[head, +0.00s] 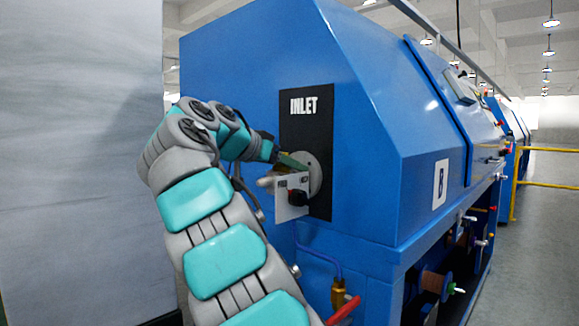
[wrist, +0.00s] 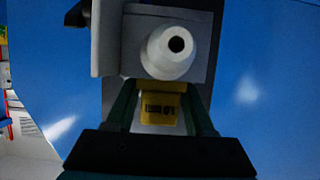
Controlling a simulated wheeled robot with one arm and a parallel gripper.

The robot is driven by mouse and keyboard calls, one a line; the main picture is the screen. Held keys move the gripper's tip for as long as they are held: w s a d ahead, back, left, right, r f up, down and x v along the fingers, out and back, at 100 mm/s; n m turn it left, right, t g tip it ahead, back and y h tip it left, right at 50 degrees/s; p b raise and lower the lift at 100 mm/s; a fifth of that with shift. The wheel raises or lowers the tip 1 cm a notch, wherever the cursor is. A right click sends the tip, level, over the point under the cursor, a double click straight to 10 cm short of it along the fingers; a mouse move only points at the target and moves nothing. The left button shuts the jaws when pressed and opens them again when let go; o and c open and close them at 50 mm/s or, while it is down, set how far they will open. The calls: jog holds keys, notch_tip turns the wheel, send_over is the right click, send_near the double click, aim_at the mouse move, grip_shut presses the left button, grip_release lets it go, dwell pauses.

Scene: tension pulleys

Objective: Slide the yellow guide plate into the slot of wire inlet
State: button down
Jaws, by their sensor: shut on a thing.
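The yellow guide plate (wrist: 160,108), with a dark printed mark, sits between the two fingers of my gripper (wrist: 160,92) in the wrist view. The gripper is shut on it. The plate's far end meets the underside of the wire inlet's light block in that view; I cannot tell how deep it sits in the slot. The wire inlet (wrist: 172,50) has a white round nozzle with a dark hole. In the head view the inlet (head: 292,198) is a pale bracket on a round plate, and my gripper (head: 288,162) is right at it. The guide plate is mostly hidden there.
The inlet is mounted on a black panel (head: 320,115) marked INLET on the large blue machine (head: 375,190). A grey wall (head: 80,130) stands to the left. A brass fitting with a red handle (head: 343,310) is below the inlet. Open floor lies at the right.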

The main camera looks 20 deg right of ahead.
jog(key=shift+f, duration=0.3)
jog(key=shift+c, duration=0.9)
grip_release()
jog(key=p+v, duration=0.1)
jog(key=v, duration=0.6)
jog(key=shift+a, duration=0.25)
jog(key=shift+s+a+r, duration=0.15)
jog(key=shift+s+a, duration=0.1)
jog(key=shift+a, duration=0.1)
jog(key=shift+d, duration=0.1)
jog(key=shift+w+d, duration=0.1)
